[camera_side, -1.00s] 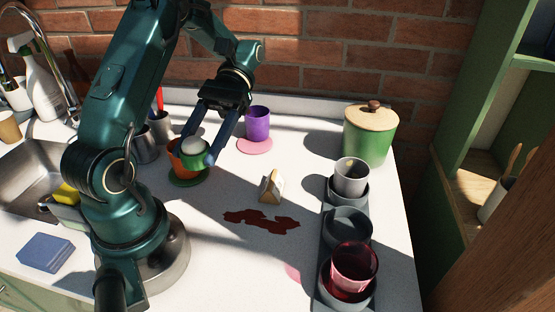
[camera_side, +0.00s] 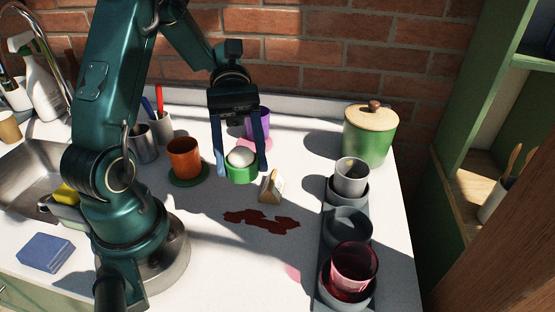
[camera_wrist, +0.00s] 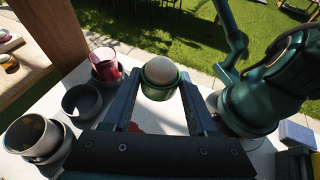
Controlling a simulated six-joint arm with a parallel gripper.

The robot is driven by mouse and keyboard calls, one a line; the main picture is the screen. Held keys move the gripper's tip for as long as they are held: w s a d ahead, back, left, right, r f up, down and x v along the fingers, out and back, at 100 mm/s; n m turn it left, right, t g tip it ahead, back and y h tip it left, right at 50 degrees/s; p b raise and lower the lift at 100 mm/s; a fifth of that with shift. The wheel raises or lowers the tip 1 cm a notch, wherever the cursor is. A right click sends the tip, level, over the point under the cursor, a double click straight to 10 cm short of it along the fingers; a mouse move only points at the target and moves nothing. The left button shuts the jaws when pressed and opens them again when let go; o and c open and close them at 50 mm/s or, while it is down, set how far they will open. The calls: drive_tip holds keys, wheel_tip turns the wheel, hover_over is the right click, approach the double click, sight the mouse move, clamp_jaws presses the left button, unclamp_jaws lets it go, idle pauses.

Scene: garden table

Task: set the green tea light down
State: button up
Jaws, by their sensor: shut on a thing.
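The green tea light (camera_side: 242,175) is a small green cup with a pale rounded top. My gripper (camera_side: 242,168) is shut on it, with one dark blue finger on each side. In the side view it hangs in front of the purple cup, right of the orange cup and just behind the small wedge-shaped block. The gap beneath it is hard to judge. In the wrist view the green tea light (camera_wrist: 160,90) sits upright between the fingertips (camera_wrist: 160,84).
An orange cup (camera_side: 184,157) stands on a green coaster (camera_side: 189,181). A purple cup (camera_side: 263,122) is behind my gripper. The wedge block (camera_side: 271,187) is close in front. A dark red stain (camera_side: 262,220) marks the counter. A grey tray (camera_side: 326,275) with cups lines the right.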

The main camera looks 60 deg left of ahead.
wheel_tip(320, 180, down, 4)
drive_tip(key=shift+r, duration=0.25)
hover_over(266, 288)
drive_tip(key=f, duration=0.7)
drive_tip(key=shift+a, duration=0.25)
drive_tip(key=shift+d+f, duration=0.3)
drive_tip(key=shift+f, duration=1.9)
drive_tip(key=o, duration=1.3)
drive_tip(key=shift+f, duration=0.1)
drive_tip(key=shift+o, duration=0.2)
